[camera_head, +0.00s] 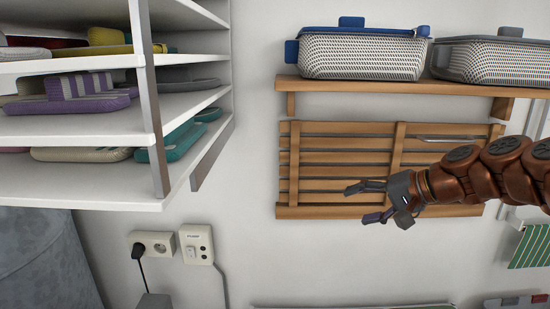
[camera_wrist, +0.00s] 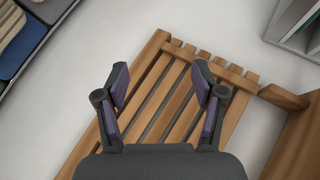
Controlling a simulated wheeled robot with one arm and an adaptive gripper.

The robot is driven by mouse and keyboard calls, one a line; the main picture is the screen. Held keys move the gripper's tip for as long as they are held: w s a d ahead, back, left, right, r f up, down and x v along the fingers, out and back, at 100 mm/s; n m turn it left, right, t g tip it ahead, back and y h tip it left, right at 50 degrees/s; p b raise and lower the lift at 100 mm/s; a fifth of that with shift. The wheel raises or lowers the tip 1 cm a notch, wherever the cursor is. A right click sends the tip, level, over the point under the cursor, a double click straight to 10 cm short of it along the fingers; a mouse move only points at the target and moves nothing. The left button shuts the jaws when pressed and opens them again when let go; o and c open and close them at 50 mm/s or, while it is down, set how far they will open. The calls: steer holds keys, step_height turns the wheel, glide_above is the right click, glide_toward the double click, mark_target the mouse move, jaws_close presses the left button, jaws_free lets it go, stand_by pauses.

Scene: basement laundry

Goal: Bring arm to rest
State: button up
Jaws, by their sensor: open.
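My gripper (camera_head: 368,202) reaches in from the right in the head view, on my copper-coloured arm. Its two fingers point left and are spread apart, with nothing between them. It is in front of the wooden slatted rack (camera_head: 345,160) on the wall, below the shelf. In the wrist view my gripper (camera_wrist: 161,85) also shows open and empty, with the wooden slats (camera_wrist: 150,105) behind it. I cannot tell the exact gap between gripper and rack.
A wooden shelf (camera_head: 400,88) above my gripper bears two lidded baskets (camera_head: 362,55). Wall sockets (camera_head: 155,243) are at lower left. A green striped cloth (camera_head: 532,246) hangs at right.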

steer(key=s+a+f+n+g+h, duration=0.25)
steer(key=s+a+f, duration=0.2)
steer(key=s, duration=0.35)
steer(key=s+a+f+n+g+h, duration=0.1)
steer(key=s+a+f+g, duration=0.25)
steer(key=s+f, duration=0.35)
steer(key=s+d+f+g+h, duration=0.1)
steer(key=s+d+f, duration=0.1)
steer(key=s, duration=0.4)
steer(key=s+d+f+n+g+h, duration=0.1)
steer(key=s+d+f+h, duration=0.1)
steer(key=s+f, duration=0.2)
steer(key=s+d+f+h, duration=0.2)
steer(key=s+d, duration=0.1)
steer(key=s, duration=0.7)
steer(key=shift+f+g, duration=0.4)
steer(key=shift+s+n+h, duration=0.1)
steer(key=shift+n+h, duration=0.15)
steer(key=shift+c, duration=0.2)
